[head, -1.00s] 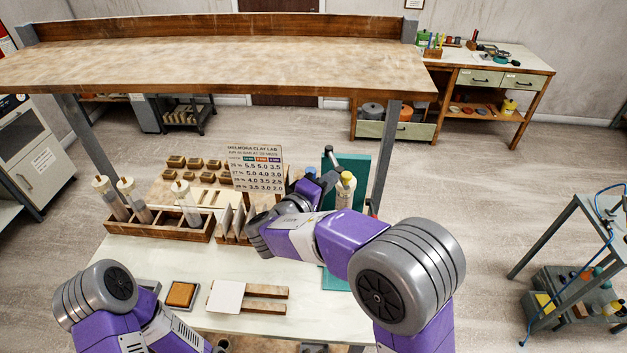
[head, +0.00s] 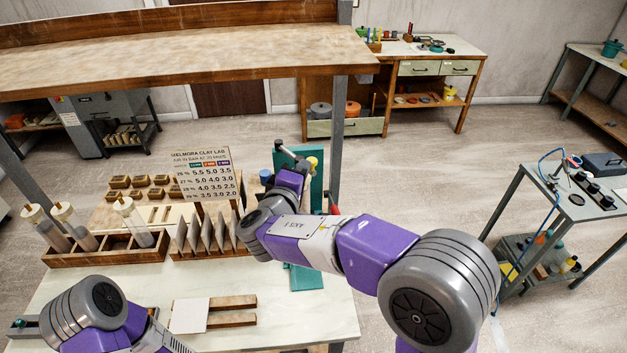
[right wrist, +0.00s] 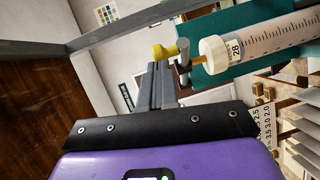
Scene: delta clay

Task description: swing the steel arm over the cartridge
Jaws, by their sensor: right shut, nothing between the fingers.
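A teal stand (head: 306,278) stands at the right end of the bench; it also shows in the right wrist view (right wrist: 218,38). There a clear cartridge (right wrist: 272,38) with a white cap marked 28 lies across the upper right. A short grey steel piece (right wrist: 183,62), seemingly part of the steel arm, stands beside an orange rod at the cap. A yellow knob (right wrist: 163,51) is next to it. My right gripper (right wrist: 158,68) is shut and empty, its tips close to the knob; contact is unclear. My left gripper is out of view.
A rack (head: 105,250) with several upright syringes, a card holder and a number sign (head: 203,175) stand left of my right arm. The bench front (head: 280,320) has clear room.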

